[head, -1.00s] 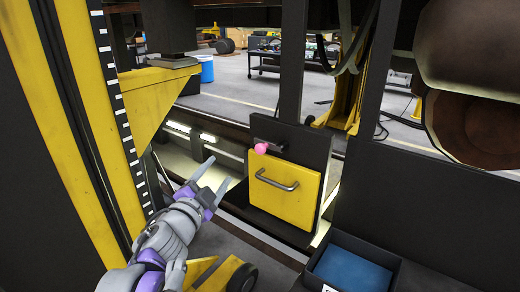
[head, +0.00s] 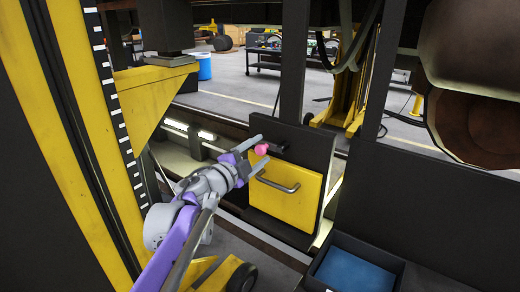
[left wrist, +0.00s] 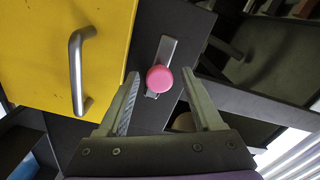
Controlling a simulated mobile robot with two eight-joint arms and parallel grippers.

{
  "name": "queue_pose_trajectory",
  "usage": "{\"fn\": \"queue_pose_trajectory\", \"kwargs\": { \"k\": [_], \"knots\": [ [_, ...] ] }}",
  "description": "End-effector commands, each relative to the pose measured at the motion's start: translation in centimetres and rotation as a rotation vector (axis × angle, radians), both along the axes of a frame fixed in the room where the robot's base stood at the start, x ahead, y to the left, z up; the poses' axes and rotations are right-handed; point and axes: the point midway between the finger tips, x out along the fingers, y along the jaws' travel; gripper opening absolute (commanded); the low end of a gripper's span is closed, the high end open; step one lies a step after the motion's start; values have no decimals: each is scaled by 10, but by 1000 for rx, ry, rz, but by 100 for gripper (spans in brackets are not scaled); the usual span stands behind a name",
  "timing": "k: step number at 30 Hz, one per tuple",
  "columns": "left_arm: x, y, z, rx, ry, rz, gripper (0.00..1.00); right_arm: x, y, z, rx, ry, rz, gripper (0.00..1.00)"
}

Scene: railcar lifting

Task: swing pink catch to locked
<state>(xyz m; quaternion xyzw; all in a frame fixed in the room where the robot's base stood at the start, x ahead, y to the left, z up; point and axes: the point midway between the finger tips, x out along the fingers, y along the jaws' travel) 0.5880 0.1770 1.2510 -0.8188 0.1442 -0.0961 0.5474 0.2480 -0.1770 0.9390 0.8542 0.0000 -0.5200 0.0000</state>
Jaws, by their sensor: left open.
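The pink catch (head: 261,149) is a round pink knob on a short metal bar, mounted on a dark panel above a yellow door (head: 284,200) with a grey handle (head: 277,182). In the left wrist view the pink knob (left wrist: 160,79) sits just beyond and between the fingertips. My left gripper (head: 256,153) is open, with one finger above and one below the knob in the head view; I cannot tell whether either finger touches it. It also shows in the left wrist view (left wrist: 163,77). My right gripper is not in view.
A yellow post with a striped scale (head: 113,95) and bracket (head: 150,95) stands at left. A dark tray with a blue bottom (head: 352,273) lies at lower right. A dark upright (head: 293,60) rises behind the panel.

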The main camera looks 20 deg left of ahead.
Motion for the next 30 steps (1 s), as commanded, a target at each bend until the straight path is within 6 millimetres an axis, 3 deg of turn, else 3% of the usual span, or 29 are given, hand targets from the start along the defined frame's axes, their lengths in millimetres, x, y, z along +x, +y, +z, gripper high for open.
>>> {"fn": "queue_pose_trajectory", "kwargs": {
  "k": [11, 23, 30],
  "knots": [
    [7, -3, -1, -1, 0, 0, 67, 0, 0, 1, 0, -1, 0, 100],
    [7, -3, 0, -1, 0, 0, 0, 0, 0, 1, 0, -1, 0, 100],
    [7, -3, 0, -1, 0, 0, 0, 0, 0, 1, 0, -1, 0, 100]
  ]
}}
